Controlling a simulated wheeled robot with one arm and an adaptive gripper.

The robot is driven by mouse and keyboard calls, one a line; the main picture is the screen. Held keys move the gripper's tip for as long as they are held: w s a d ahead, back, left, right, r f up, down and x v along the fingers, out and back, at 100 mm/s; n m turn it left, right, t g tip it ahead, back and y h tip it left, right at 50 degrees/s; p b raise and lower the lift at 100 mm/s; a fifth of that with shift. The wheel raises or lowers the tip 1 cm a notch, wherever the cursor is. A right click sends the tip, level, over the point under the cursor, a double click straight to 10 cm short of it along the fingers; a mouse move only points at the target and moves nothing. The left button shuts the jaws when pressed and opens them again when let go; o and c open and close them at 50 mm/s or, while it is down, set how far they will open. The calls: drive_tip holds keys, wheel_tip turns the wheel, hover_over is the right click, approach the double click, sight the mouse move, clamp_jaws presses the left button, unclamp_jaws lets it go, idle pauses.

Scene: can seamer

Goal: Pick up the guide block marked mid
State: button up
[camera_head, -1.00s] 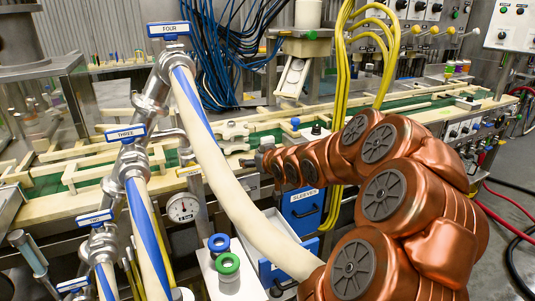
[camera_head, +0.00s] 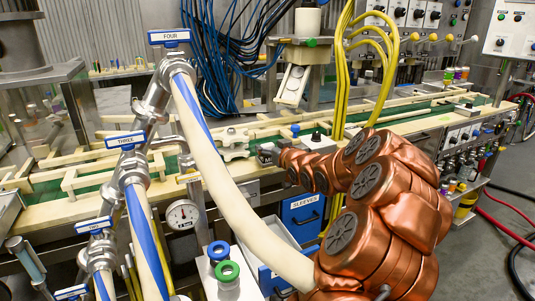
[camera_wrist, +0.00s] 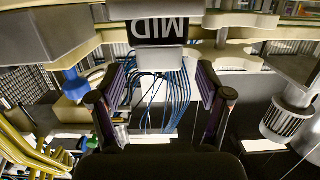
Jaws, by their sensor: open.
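The guide block marked MID (camera_wrist: 157,30) shows at the top middle of the wrist view. Its black and white label appears upside down, with a pale grey face (camera_wrist: 158,60) just below it in the picture. My gripper (camera_wrist: 160,82) is open, its two dark fingers on either side in the wrist view. The block lies ahead of the fingertips, and I see no contact. In the head view my gripper (camera_head: 266,154) is small and dark at the conveyor's front edge, beside a cream notched piece (camera_head: 232,143). I cannot read the MID label there.
A conveyor with cream rails (camera_head: 100,190) runs across behind. A hose labelled FOUR (camera_head: 225,175) passes left of my arm. Yellow cables (camera_head: 345,90) hang behind the arm. A blue SLEEVES bin (camera_head: 303,213) is below. A blue knob (camera_wrist: 75,82) shows beside the fingers.

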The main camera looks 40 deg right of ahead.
sight(268, 144)
drive_tip(key=shift+x, duration=1.35)
drive_tip(key=shift+c, duration=0.2)
drive_tip(key=c, duration=1.2)
drive_tip(key=shift+r, duration=0.1)
drive_tip(key=shift+r, duration=1.55)
drive_tip(key=shift+s+r, duration=0.15)
drive_tip(key=shift+r, duration=0.05)
drive_tip(key=shift+s+a+f, duration=0.1)
drive_tip(key=shift+s+a, duration=0.15)
drive_tip(key=shift+s, duration=0.3)
drive_tip(key=shift+s+a, duration=0.3)
drive_tip(key=shift+s, duration=0.2)
drive_tip(key=v, duration=0.4)
drive_tip(key=b+v, duration=0.1)
drive_tip(key=v, duration=0.4)
drive_tip(key=a+b+v, duration=0.1)
drive_tip(key=v, duration=0.3)
drive_tip(key=shift+a+f, duration=0.15)
drive_tip(key=shift+a, duration=0.05)
